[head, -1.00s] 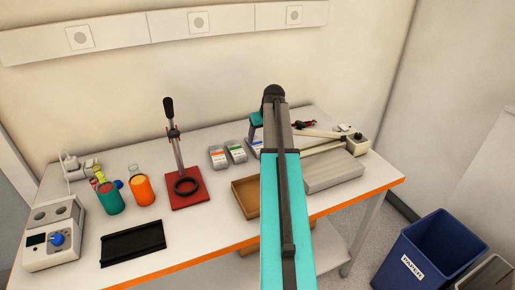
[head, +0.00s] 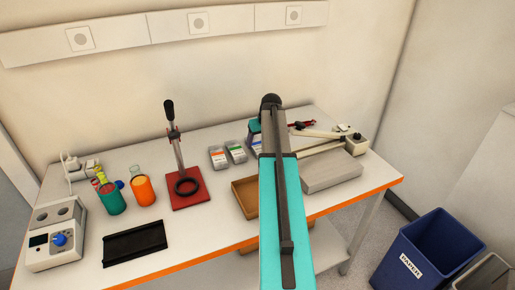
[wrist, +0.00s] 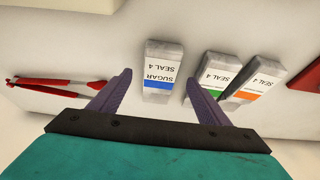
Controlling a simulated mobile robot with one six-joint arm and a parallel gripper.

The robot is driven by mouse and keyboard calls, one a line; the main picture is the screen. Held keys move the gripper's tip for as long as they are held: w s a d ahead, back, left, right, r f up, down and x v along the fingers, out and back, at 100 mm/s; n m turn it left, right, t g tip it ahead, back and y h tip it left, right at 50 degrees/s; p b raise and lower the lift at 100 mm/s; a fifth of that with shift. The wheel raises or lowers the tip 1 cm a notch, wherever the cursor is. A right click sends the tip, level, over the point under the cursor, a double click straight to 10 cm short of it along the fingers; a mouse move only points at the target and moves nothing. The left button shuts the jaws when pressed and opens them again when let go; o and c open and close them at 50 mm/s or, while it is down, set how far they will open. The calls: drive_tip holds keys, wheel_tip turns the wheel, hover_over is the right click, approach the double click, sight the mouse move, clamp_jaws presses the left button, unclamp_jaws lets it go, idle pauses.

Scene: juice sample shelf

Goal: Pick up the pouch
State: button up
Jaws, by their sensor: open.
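A silver pouch with a blue band (wrist: 159,72), lettered SUGAR SEAL 4, lies on the white table. In the wrist view it shows between the two fingertips of my gripper (wrist: 158,79). My gripper is open and empty, one finger on each side of the pouch with gaps; the height above it is hard to judge. In the head view the pouch (head: 256,145) is partly hidden by my arm. Similar pouches, one with a green band (wrist: 214,76) and one with an orange band (wrist: 255,82), lie in a row beside it.
A red-handled tool (wrist: 60,86) lies on the pouches' other side. A brown tray (head: 240,200) and a grey block (head: 333,171) flank my arm. A red-based stand (head: 187,194) is to the left, with beakers beyond. A blue bin (head: 425,250) stands on the floor.

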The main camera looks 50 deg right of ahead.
sight(258, 146)
drive_tip(key=shift+p+x, duration=0.75)
drive_tip(key=shift+x, duration=1.1)
drive_tip(key=c, duration=1.2)
